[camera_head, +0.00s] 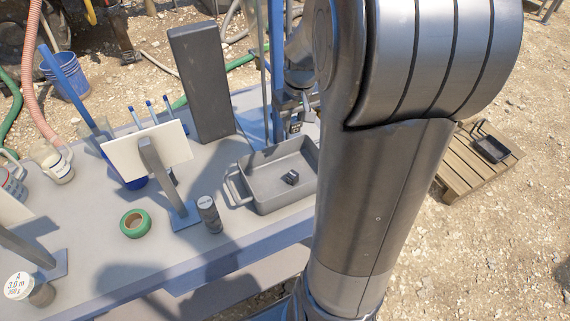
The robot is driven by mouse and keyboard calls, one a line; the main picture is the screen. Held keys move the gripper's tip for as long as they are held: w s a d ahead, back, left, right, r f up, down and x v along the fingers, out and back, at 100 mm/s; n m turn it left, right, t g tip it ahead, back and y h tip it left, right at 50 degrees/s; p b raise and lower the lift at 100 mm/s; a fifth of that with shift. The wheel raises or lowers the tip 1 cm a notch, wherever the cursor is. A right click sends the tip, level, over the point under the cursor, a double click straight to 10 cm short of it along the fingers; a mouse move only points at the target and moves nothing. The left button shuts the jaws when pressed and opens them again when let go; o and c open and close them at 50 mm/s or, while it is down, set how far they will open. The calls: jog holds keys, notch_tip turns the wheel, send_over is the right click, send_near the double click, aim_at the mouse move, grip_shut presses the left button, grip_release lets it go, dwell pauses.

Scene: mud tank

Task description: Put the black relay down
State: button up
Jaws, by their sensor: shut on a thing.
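My gripper (295,116) is partly hidden by my own arm, above the table just behind the grey tray. It is shut on a small dark thing at its tips, which I take for the black relay (296,127); its shape is hard to make out. The grey tray (252,167) has a handle on its left and stands at the table's right part. A small black block (291,177) lies inside the tray, apart from my gripper.
The table (185,245) also bears a green tape roll (135,223), a dark cylinder (208,214), a white panel on a stand (147,153) and a tall dark block (201,83). Bare tabletop lies in front of the tape. A pallet (463,172) with a black tray stands right.

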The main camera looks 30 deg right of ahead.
jog(key=s+d+f, duration=0.1)
jog(key=s+d, duration=0.3)
jog(key=s, duration=0.4)
send_over(277, 175)
jog(key=f, duration=1.2)
jog(key=shift+s+f, duration=0.2)
jog(key=shift+s, duration=0.2)
jog(key=shift+f, duration=1.95)
jog(key=shift+f, duration=0.15)
jog(key=o, duration=1)
jog(key=shift+c, duration=0.2)
